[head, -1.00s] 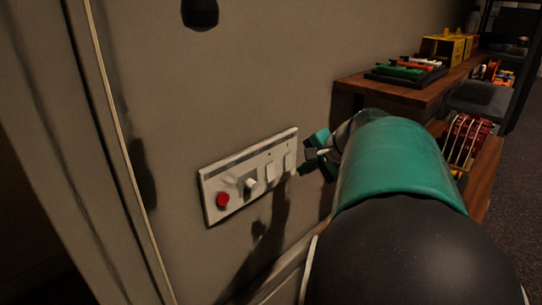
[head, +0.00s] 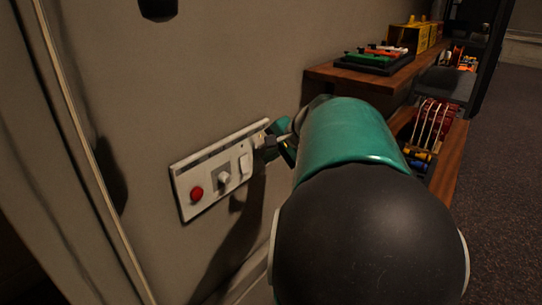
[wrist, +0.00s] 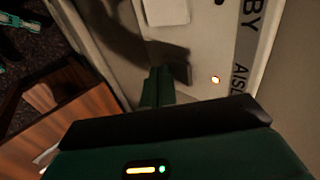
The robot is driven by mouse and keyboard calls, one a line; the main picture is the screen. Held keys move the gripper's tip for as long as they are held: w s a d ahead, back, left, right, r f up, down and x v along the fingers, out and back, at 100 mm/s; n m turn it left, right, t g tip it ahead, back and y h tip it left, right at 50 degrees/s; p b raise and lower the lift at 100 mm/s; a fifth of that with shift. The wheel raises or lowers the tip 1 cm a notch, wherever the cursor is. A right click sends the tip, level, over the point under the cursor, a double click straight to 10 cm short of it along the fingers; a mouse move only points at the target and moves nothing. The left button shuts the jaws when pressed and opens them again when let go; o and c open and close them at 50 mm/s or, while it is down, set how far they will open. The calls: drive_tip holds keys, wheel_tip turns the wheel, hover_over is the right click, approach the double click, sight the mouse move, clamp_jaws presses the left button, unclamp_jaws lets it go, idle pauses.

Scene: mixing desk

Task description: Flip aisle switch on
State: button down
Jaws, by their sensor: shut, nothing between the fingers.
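The white switch panel (head: 208,187) is on the wall, with a red button, a knob and a white rocker. My gripper (head: 268,150) is shut at the panel's right end and covers the last switch there. In the wrist view my shut fingertips (wrist: 157,74) point at the panel; contact is unclear. The label beginning "AISL" (wrist: 239,78) is partly cut off. Beside it a small indicator (wrist: 215,79) glows warm. The aisle switch is hidden behind my fingers. The neighbouring white rocker (wrist: 166,11) is by a label ending "BY", with a dark indicator (wrist: 219,2).
A wooden shelf (head: 335,76) on the right holds a black tray (head: 372,66) and yellow boxes (head: 412,38). A lower wooden rack (head: 450,160) with red items stands close to my arm. A cable runs down the wall at left. Carpeted floor is clear at far right.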

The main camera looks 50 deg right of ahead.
drive_tip(key=shift+r, duration=0.1)
drive_tip(key=shift+r, duration=0.7)
drive_tip(key=shift+s, duration=0.1)
